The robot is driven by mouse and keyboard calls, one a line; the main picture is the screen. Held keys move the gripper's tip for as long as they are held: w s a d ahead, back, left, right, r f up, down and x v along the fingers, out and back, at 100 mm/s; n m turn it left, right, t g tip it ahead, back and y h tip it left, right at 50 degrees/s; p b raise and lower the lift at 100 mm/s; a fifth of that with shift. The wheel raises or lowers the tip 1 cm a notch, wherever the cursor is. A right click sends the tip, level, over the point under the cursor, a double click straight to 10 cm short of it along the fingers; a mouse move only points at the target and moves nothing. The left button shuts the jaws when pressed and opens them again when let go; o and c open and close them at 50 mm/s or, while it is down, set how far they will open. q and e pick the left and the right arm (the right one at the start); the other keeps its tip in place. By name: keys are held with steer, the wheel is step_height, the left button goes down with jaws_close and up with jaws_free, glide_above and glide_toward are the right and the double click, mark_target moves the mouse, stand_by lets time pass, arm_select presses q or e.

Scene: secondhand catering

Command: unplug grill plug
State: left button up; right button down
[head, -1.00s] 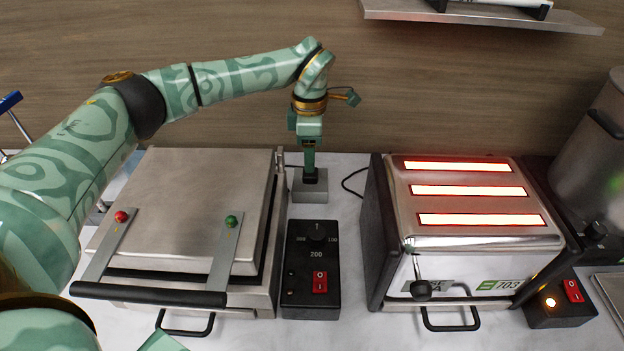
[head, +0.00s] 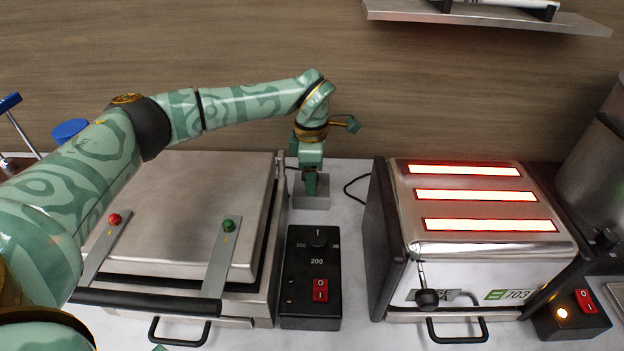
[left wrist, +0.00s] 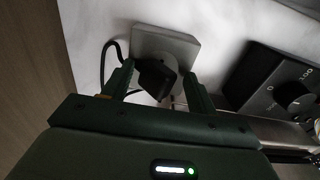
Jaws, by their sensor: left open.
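A black plug (left wrist: 153,79) sits at a light grey socket block (left wrist: 178,46) in the left wrist view. My left gripper (left wrist: 157,80) is open, with one finger on each side of the plug. I cannot tell whether either finger touches it. In the head view my left gripper (head: 311,186) points down at the socket block (head: 311,202), behind the gap between the two appliances, and its fingers mostly hide the plug. The flat contact grill (head: 195,190) is at the left, with its lid down. My right gripper is not in view.
A black control box (head: 312,265) with a red switch stands right of the grill. A steel appliance (head: 470,262) with glowing red-edged bars stands further right. A black cable (head: 349,187) curves on the counter behind. A wall shelf (head: 490,17) is above right.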

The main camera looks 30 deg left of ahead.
arm_select(q)
steer(key=shift+w+a+f+p, duration=0.1)
steer(key=shift+w+a+p, duration=0.05)
steer(key=shift+p, duration=0.3)
stand_by(0.6)
steer(key=c, duration=1.2)
steer(key=shift+o, duration=0.2)
steer(key=shift+w+r+p, duration=0.1)
steer(key=shift+r+p, duration=2.2)
steer(key=shift+r, duration=0.8)
